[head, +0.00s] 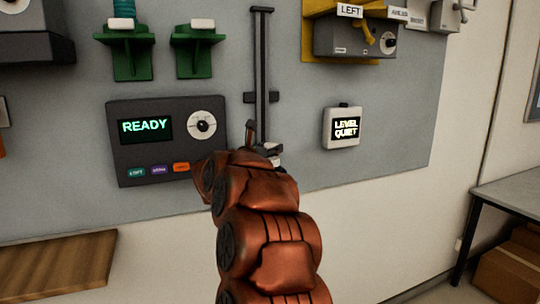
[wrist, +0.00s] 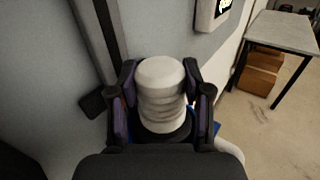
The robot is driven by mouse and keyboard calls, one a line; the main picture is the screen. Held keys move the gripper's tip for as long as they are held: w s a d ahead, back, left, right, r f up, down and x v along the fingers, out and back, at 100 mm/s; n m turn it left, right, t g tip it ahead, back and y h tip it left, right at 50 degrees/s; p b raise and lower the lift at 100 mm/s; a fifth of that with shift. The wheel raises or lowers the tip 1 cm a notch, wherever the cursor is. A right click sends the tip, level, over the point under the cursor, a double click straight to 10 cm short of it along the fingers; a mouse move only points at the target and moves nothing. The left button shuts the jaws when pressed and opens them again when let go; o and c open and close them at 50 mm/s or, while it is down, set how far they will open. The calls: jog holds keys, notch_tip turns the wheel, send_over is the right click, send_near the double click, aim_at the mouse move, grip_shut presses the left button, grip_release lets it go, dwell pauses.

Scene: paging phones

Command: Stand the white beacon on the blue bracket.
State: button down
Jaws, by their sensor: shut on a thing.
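The white beacon (wrist: 160,82), a ribbed pale cylinder with a rounded cap, stands between the two fingers of my gripper (wrist: 163,74) in the wrist view. The fingers are shut on its sides. Below it is a dark round base. A small patch of blue (wrist: 217,128) shows behind the right finger; it may be the blue bracket, mostly hidden. I cannot tell whether the beacon touches it. In the head view my gripper (head: 262,145) is at the lower end of the vertical black rail, and my arm hides most of the beacon and whatever is below.
A black panel (head: 165,138) reading READY is left of my arm. A white box (head: 342,128) reading LEVEL QUIET is to the right. Green brackets (head: 132,58) and a yellow bracket (head: 325,25) are higher up. A wooden shelf (head: 58,268) and a table (head: 515,195) stand at the sides.

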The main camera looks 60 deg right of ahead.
jog(key=shift+f, duration=1.15)
jog(key=shift+f, duration=0.25)
jog(key=c, duration=0.5)
grip_release()
jog(key=shift+r, duration=0.1)
jog(key=shift+r, duration=0.15)
jog(key=shift+w+a, duration=0.1)
jog(key=shift+a, duration=0.2)
jog(key=s+a+b, duration=0.1)
jog(key=a+b, duration=0.1)
jog(key=a, duration=0.9)
jog(key=shift+a, duration=0.2)
